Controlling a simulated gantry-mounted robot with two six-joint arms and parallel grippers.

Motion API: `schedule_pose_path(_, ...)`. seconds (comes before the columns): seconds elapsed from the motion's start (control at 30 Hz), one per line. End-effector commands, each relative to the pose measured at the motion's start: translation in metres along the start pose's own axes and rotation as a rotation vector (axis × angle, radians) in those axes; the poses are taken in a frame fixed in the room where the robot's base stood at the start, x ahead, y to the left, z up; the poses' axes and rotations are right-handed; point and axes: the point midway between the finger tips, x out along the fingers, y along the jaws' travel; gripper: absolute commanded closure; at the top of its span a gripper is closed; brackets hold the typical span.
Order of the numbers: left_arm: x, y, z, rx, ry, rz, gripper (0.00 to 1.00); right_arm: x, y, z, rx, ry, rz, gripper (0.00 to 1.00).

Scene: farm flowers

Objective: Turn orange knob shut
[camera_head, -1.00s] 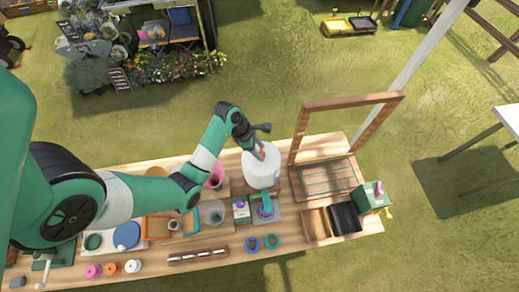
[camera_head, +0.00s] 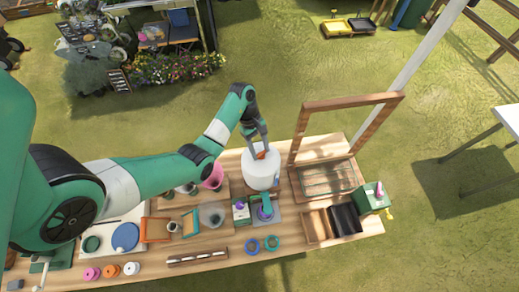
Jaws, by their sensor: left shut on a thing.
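The orange knob (camera_head: 260,156) sits on top of the white rounded container (camera_head: 261,172), which stands upright on the wooden table near its back edge. My left gripper (camera_head: 258,148) comes down from above with its fingers around the knob and is shut on it. The fingers hide part of the knob, so its exact turn angle cannot be told. My right gripper is not in view.
A pink pot (camera_head: 213,177) stands just left of the container. A wooden frame (camera_head: 298,137) rises to its right. A green-and-purple item (camera_head: 264,208) stands in front, with blue and green rings (camera_head: 262,244) nearer the front edge.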

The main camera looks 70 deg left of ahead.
Motion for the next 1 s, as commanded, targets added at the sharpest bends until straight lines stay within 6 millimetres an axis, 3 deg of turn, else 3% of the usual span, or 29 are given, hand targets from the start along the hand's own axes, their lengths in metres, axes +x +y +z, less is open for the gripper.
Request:
schedule_pose_path(0.5, -0.0007, 0.0026, 0.0015, 0.36, -0.001, -0.15, 1.0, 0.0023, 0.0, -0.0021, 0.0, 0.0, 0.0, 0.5)
schedule_pose_path(1.0, -0.0001, 0.0026, 0.0014, 0.444, -0.001, -0.185, 1.0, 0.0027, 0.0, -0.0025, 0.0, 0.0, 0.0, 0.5)
